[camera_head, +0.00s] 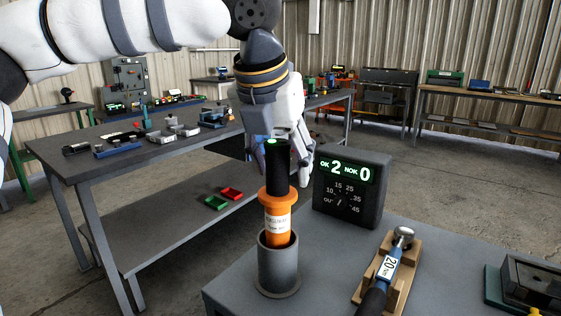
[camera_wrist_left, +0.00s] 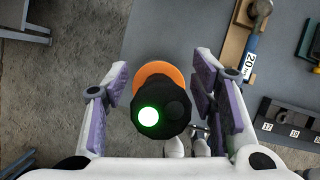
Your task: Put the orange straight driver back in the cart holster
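The orange straight driver (camera_head: 278,217), with a black upper body and a lit green spot on top, stands about upright. Its lower end is inside the grey cylindrical holster (camera_head: 278,270) on the cart; how deep it sits is hidden. My left gripper (camera_head: 290,165) is above and behind the driver in the head view, pointing down. In the left wrist view, the open fingers of my left gripper (camera_wrist_left: 157,88) stand on either side of the driver's black top (camera_wrist_left: 163,108), with gaps visible on both sides. The holster is hidden there. My right gripper is not seen.
A dark counter box (camera_head: 350,190) reading OK 2, NOK 0 stands close behind the holster. A blue torque wrench (camera_head: 388,262) lies on a wooden rest (camera_head: 402,285) to the right. The cart top (camera_head: 330,255) between is bare. A workbench (camera_head: 140,155) stands behind left.

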